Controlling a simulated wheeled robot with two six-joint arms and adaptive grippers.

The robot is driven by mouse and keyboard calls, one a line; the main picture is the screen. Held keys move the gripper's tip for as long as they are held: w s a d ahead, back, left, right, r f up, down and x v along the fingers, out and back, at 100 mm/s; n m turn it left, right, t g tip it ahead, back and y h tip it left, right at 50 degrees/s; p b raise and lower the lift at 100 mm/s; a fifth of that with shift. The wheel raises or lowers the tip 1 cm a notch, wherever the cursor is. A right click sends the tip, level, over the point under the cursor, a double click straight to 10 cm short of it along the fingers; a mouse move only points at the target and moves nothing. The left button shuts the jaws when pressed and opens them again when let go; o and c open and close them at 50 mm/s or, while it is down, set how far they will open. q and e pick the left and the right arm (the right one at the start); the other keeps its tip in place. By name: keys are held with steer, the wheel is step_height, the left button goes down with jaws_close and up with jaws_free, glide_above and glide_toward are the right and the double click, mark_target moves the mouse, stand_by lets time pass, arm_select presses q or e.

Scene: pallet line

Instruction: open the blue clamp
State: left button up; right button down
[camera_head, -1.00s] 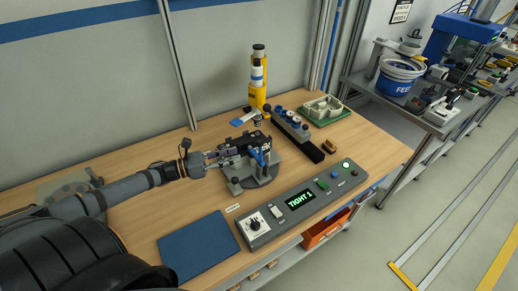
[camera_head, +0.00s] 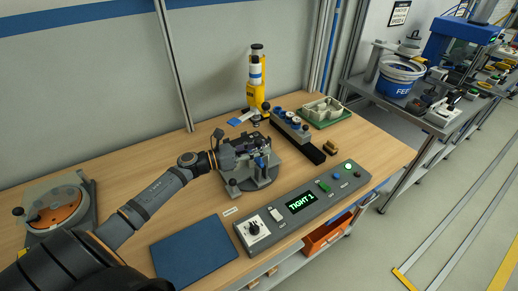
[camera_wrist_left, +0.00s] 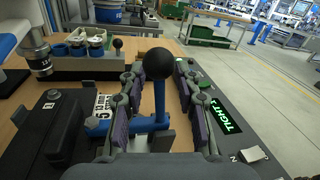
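The blue clamp (camera_head: 263,161) sits on a grey round fixture (camera_head: 264,180) on the wooden bench. In the left wrist view, its blue lever (camera_wrist_left: 160,102) stands upright with a black ball knob (camera_wrist_left: 158,64) on top. My left gripper (camera_wrist_left: 157,82) is open, one finger on each side of the lever, with gaps visible between the pads and the lever. In the head view my left gripper (camera_head: 250,150) is over the fixture and partly hides the clamp. My right gripper is not in view.
A control panel (camera_head: 275,228) shows "TIGHT 1" on its green display (camera_head: 301,202). A blue mat (camera_head: 195,252) lies at the front. A round orange-disc device (camera_head: 62,209) is at left.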

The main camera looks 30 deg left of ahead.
arm_select(q)
steer(key=shift+w+f, duration=0.1)
jaws_close()
stand_by(0.3)
